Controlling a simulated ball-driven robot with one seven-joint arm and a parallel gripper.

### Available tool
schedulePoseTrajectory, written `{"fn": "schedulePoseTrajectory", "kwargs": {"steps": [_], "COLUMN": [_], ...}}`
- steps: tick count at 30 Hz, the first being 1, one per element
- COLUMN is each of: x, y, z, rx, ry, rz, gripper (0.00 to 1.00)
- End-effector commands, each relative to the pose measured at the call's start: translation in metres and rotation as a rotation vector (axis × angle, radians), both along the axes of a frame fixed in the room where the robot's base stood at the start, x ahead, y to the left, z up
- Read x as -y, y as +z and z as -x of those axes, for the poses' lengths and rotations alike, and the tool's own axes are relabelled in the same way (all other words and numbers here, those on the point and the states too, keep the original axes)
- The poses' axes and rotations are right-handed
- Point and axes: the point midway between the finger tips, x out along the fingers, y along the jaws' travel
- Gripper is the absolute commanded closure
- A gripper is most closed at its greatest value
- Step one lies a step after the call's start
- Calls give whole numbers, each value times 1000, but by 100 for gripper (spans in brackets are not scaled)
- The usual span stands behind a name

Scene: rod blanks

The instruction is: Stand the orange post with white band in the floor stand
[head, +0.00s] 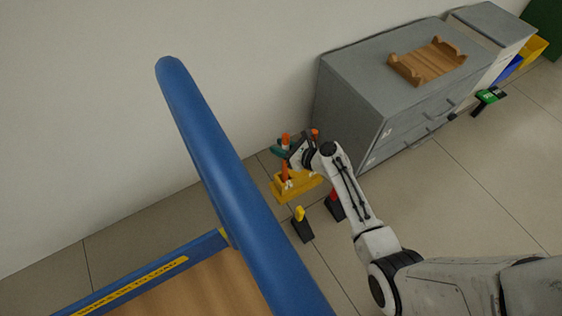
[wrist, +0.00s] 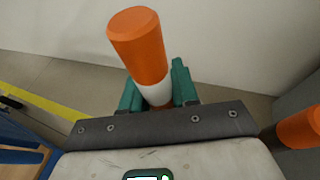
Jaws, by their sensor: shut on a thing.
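The orange post with white band (wrist: 140,45) is upright between the green fingers of my gripper (wrist: 159,88) in the wrist view. The fingers are shut on it around the white band. In the head view my gripper (head: 285,149) holds the post (head: 286,139) over the yellow floor stand (head: 290,190). The post's lower part reaches down to the stand. I cannot tell whether its foot is seated, as the foot is hidden. A second orange post (wrist: 300,128) shows at the right of the wrist view, and its top (head: 315,133) shows beside my wrist in the head view.
A black block with a yellow top (head: 302,224) and a black block with a red top (head: 334,206) stand on the floor before the stand. A grey cabinet (head: 350,100) bears a wooden tray (head: 428,62). A blue rail (head: 225,175) crosses the near left.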

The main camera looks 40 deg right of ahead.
Motion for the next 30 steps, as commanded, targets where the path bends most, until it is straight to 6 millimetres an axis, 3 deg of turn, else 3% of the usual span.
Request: {"fn": "schedulePoseTrajectory", "kwargs": {"steps": [7,15,23,24,30], "x": [0,1,0,0,0], "y": [-16,-52,-53,-53,-53], "z": [0,0,0,0,0], "rx": [1,1,1,0,0], "ry": [-1,-1,-1,0,0], "rz": [-1,0,0,0,0], "gripper": [88,88,88,68,49]}}
